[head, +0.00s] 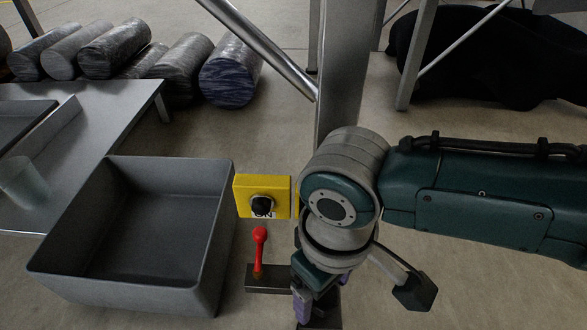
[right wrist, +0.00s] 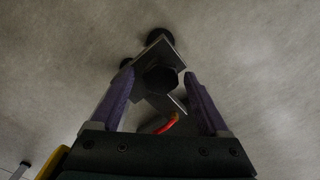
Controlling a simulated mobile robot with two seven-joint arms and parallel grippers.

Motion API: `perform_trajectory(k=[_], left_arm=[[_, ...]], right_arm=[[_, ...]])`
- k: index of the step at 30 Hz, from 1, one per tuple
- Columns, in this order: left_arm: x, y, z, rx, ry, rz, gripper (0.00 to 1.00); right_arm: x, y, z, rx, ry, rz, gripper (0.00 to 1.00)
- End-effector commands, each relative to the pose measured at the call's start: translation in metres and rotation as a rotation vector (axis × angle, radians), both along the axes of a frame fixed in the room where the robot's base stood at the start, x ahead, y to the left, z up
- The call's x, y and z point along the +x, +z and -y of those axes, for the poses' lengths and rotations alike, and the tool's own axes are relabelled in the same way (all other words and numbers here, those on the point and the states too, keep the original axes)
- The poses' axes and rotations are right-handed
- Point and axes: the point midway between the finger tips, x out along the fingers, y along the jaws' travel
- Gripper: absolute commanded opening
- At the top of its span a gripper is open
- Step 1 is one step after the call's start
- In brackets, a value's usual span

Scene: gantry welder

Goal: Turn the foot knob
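In the right wrist view a black knob (right wrist: 161,80) sits on a small grey metal plate (right wrist: 150,56). My right gripper (right wrist: 158,84) is open, with its two purple fingers on either side of the knob. Gaps show between the fingers and the knob, and I cannot tell how far the fingertips reach down beside it. In the head view my right gripper (head: 304,300) points down at the bottom middle, partly behind my own wrist, and this knob is hidden there. My left gripper is not in view.
A yellow box (head: 280,192) with a black rotary switch (head: 262,204) stands just left of my right wrist. A red-handled lever (head: 260,248) is below it. A large grey bin (head: 190,290) lies to the left, and a metal post (head: 340,75) rises behind my wrist.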

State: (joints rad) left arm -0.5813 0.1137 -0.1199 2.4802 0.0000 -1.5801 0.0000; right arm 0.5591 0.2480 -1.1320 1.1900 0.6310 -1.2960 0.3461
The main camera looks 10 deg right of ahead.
Motion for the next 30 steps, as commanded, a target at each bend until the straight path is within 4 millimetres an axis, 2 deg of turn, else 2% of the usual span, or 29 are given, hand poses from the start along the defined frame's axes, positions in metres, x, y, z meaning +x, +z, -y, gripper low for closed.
perform_trajectory(k=[2, 20, 30], left_arm=[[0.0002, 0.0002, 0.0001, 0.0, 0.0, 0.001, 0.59], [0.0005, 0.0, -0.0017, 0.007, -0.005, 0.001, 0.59], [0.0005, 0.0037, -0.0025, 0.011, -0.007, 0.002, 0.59]], right_arm=[[0.0, 0.0, 0.0001, 0.0, 0.0, 0.0, 0.68], [-0.0002, -0.0002, 0.0002, 0.0, 0.0, -0.001, 0.01], [-0.0006, 0.0007, -0.0001, -0.001, 0.043, -0.002, 0.0]])
